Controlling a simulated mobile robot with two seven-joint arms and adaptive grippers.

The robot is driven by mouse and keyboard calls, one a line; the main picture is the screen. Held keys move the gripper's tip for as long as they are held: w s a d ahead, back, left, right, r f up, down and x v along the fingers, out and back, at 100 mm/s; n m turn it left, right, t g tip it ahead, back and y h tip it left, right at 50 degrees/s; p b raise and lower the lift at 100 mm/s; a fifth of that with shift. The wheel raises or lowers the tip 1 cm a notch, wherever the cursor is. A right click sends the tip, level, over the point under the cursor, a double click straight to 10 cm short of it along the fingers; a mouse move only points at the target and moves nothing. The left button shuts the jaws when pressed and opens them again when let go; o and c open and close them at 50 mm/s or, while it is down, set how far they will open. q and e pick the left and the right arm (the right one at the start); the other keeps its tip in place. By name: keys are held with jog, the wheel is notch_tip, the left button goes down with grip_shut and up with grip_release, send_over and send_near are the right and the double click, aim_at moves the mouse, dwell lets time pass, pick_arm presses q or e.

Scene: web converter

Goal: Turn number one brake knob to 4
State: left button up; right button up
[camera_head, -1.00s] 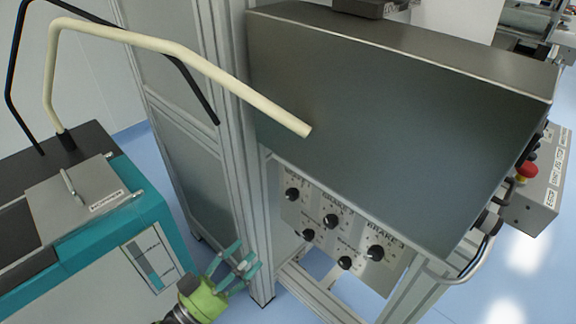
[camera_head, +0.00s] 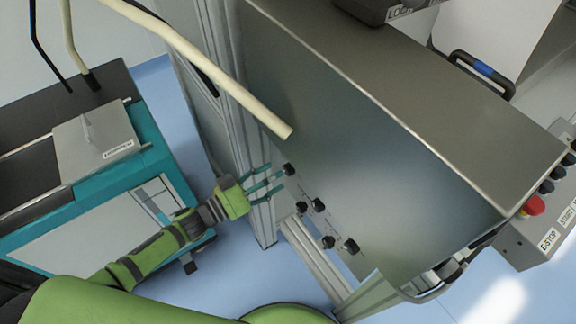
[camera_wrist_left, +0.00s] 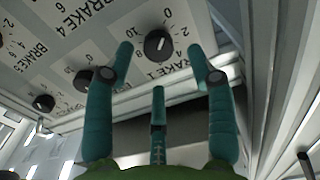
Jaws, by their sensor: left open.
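The brake 1 knob (camera_wrist_left: 157,43) is black and round on a pale panel with a printed number scale, under the label BRAKE 1. Its white line appears to point toward the 0. In the head view it is the upper left knob (camera_head: 289,169). My left gripper (camera_head: 273,181) is open with its teal fingers close to this knob. In the left wrist view the fingers of my gripper (camera_wrist_left: 165,72) spread to both sides of the knob, with a third finger below. I cannot tell whether any finger touches it. My right gripper is not in view.
Several other knobs (camera_head: 318,205) sit nearby on the same panel. The large grey cabinet (camera_head: 370,150) overhangs the panel. A metal frame post (camera_head: 262,222) stands just left of it. A cream bar (camera_head: 200,62) crosses above. A teal machine (camera_head: 165,165) stands at left.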

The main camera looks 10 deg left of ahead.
aim_at(285, 170)
pick_arm(q)
jog(key=x, duration=0.4)
grip_shut()
jog(key=shift+w+r, duration=0.1)
